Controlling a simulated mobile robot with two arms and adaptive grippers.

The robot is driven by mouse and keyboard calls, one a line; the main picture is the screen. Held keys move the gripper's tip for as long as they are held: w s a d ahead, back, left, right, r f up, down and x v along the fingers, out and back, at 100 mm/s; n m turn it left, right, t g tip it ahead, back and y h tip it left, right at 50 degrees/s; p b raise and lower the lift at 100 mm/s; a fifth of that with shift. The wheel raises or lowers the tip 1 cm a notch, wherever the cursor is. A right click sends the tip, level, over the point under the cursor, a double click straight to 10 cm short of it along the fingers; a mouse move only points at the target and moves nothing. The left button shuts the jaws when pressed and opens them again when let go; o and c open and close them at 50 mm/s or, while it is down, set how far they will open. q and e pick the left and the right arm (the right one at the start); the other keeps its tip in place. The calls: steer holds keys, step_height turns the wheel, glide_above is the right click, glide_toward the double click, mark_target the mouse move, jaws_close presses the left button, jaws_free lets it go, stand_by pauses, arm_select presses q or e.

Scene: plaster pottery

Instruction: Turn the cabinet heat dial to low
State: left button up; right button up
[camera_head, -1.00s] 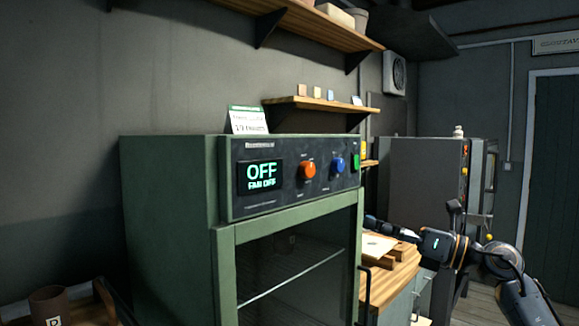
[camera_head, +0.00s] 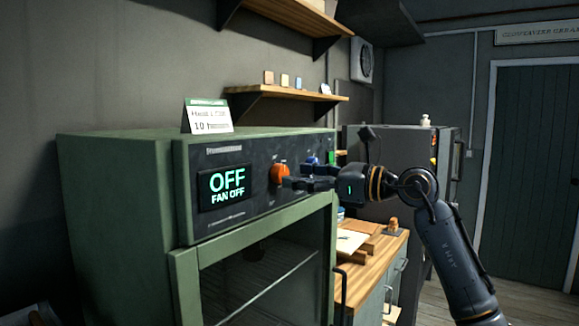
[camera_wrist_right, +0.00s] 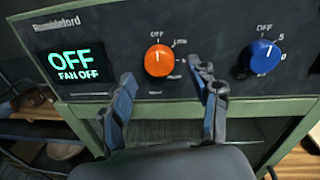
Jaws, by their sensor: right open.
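The green cabinet (camera_head: 120,200) has a dark control panel with a display (camera_head: 225,187) reading "OFF" and "FAN OFF". The orange heat dial (camera_head: 279,173) is right of the display; in the right wrist view the orange dial (camera_wrist_right: 158,60) has its white mark up at "OFF". A blue dial (camera_head: 312,160) sits further right, and it also shows in the wrist view (camera_wrist_right: 260,57). My right gripper (camera_head: 287,182) is open and empty in front of the panel. In the wrist view its fingers (camera_wrist_right: 170,85) are spread below and either side of the orange dial, apparently not touching it. My left gripper is not visible.
A folded card (camera_head: 208,117) stands on the cabinet top. A wooden shelf (camera_head: 290,93) is above. A wooden worktop (camera_head: 375,255) with small items lies to the right, before a dark grey cabinet (camera_head: 375,150). The cabinet's glass door (camera_head: 265,280) is below the panel.

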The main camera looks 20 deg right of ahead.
mark_target(285, 173)
steer(key=shift+w+a+r, duration=0.15)
steer(key=shift+w+a, duration=0.35)
steer(key=shift+a, duration=0.05)
steer(key=shift+w+a, duration=0.25)
steer(key=shift+w, duration=0.05)
steer(key=shift+w+a+p, duration=0.2)
steer(key=shift+p, duration=0.1)
steer(key=shift+w, duration=0.15)
steer(key=c, duration=1.2)
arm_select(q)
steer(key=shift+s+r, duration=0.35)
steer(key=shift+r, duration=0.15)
